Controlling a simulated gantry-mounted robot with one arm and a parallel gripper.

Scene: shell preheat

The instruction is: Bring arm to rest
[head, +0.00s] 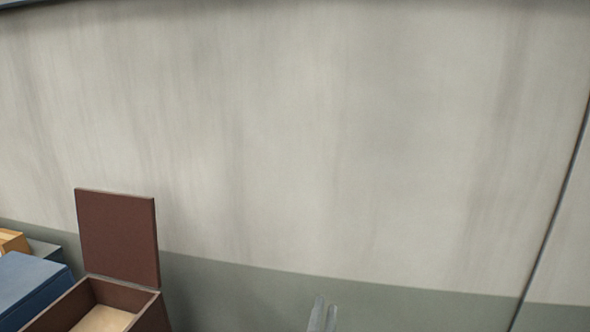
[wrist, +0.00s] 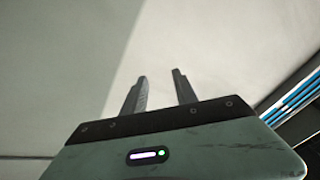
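My gripper (wrist: 159,76) shows in the wrist view with its two dark fingers apart and nothing between them. It points toward a plain pale surface, and no object is close to the fingertips. In the head view two narrow grey pieces (head: 322,313) rise at the bottom edge, right of centre; they look like my fingertips, but most is cut off by the frame.
A brown box (head: 150,312) with its lid (head: 118,237) standing open is at the lower left. A blue box (head: 30,288) and an orange item (head: 12,241) lie left of it. A grey wall (head: 330,140) fills the back. Blue strips (wrist: 296,96) show at right in the wrist view.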

